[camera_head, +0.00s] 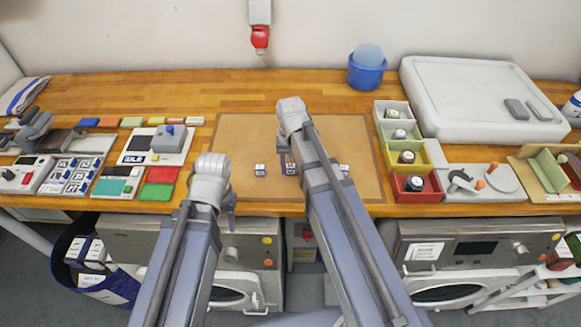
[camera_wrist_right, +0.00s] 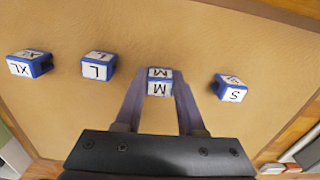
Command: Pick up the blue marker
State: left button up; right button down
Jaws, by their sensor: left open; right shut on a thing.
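Several white blocks with blue edges and size letters stand in a row on the tan mat (camera_head: 235,135). My right gripper (camera_head: 290,160) is shut on the block marked M (camera_wrist_right: 159,82), which also shows between its fingers in the head view (camera_head: 291,169). The S block (camera_wrist_right: 230,88) stands beside it, at left in the head view (camera_head: 260,170). The L block (camera_wrist_right: 98,65) is hidden behind my right arm in the head view. The XL block (camera_wrist_right: 30,63) shows right of that arm (camera_head: 344,170). My left gripper (camera_head: 230,201) is open and empty near the bench's front edge.
A blue tub (camera_head: 366,75) stands at the back. Panels and coloured pads (camera_head: 159,191) lie at left. The mat's back part is clear.

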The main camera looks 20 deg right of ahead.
aim_at(291, 167)
notch_tip(291, 167, up, 10)
jog(key=p, duration=0.9)
jog(key=shift+f, duration=0.15)
pick_arm(q)
notch_tip(291, 167, up, 10)
jog(key=shift+f, duration=0.2)
pick_arm(e)
jog(key=shift+f, duration=0.1)
